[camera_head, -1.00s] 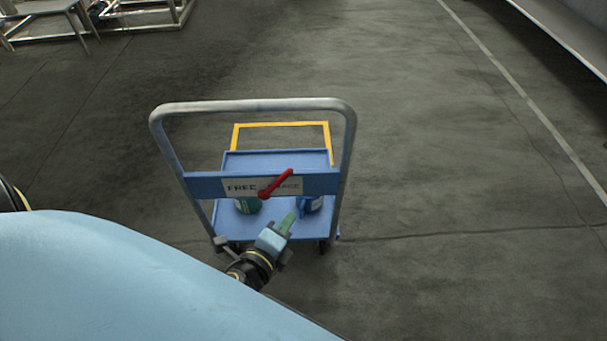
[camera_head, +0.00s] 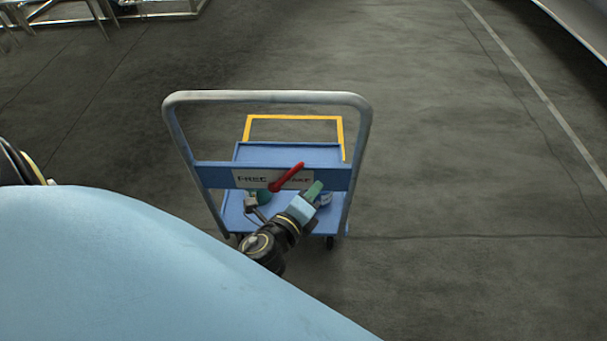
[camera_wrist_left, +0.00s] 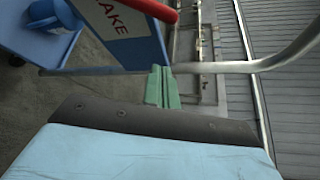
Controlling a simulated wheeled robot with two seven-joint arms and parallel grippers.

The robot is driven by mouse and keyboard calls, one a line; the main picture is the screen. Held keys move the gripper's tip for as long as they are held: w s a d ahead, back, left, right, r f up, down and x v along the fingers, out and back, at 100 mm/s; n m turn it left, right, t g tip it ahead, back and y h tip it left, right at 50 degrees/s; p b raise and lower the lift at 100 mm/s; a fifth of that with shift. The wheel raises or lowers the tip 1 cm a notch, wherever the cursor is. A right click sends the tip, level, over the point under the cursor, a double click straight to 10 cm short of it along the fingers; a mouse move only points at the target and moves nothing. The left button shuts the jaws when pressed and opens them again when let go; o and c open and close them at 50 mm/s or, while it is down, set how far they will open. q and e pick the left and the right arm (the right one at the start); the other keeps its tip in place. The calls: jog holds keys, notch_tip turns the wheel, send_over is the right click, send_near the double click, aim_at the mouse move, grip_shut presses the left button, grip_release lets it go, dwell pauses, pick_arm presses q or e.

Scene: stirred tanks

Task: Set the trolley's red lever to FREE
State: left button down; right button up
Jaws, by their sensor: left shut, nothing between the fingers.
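The blue trolley (camera_head: 222,178) stands on the floor with its grey push handle (camera_head: 270,97) facing me. Its red lever (camera_head: 288,177) sits on a white label plate (camera_head: 248,179) on the crossbar and leans up to the right, towards the BRAKE side. FREE is on the left of the plate. My left gripper (camera_head: 314,190) is shut and empty, with green fingers, just below and right of the lever's tip, apart from it. In the left wrist view the fingers (camera_wrist_left: 162,85) are beside the crossbar's end, and the lever (camera_wrist_left: 150,9) shows at the top. My right gripper is out of view.
Containers stand on the trolley's deck; a blue one (camera_wrist_left: 50,14) shows in the left wrist view. A yellow floor outline (camera_head: 295,117) lies behind the trolley. The floor on the right is clear. A metal frame (camera_head: 150,14) stands at far left.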

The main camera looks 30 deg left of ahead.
aim_at(288, 176)
pick_arm(q)
jog(key=x, duration=0.3)
jog(key=shift+w+f, duration=0.1)
jog(key=shift+w, duration=0.25)
jog(key=a, duration=0.1)
jog(key=a+r, duration=0.1)
jog(key=s+a, duration=0.1)
jog(key=shift+a+r, duration=0.25)
jog(key=shift+a, duration=0.05)
